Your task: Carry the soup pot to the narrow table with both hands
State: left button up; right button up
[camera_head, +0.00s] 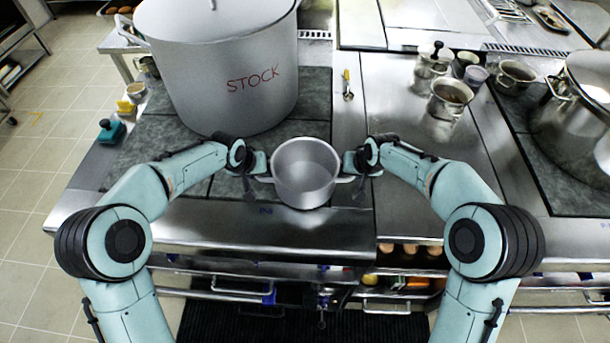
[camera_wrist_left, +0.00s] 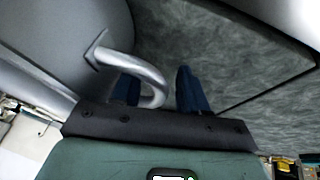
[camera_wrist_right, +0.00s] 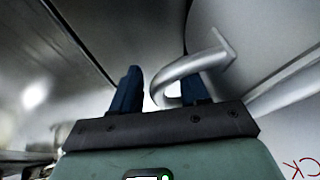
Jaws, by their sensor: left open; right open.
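The soup pot (camera_head: 304,175), a small grey metal pot with side handles, stands upright and uncovered near the front edge of the stove top (camera_head: 228,188). It looks empty. My left gripper (camera_head: 262,172) is open at its left handle; in the left wrist view the handle (camera_wrist_left: 150,75) curves in between the spread fingers (camera_wrist_left: 160,90). My right gripper (camera_head: 350,168) is open at the right handle; in the right wrist view that handle (camera_wrist_right: 180,72) reaches between the fingers (camera_wrist_right: 160,90). I cannot tell which surface is the narrow table.
A large lidded pot marked STOCK (camera_head: 225,80) stands close behind the soup pot. Several small containers, including a steel pot (camera_head: 450,97), stand back right, near another large pot (camera_head: 580,115). A teal-handled item (camera_head: 110,131) lies at left. Tiled floor (camera_head: 50,120) is open at left.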

pick_arm(q)
grip_shut()
pick_arm(e)
grip_shut()
pick_arm(q)
jog(key=shift+r, duration=0.1)
pick_arm(e)
jog(key=shift+r, duration=0.1)
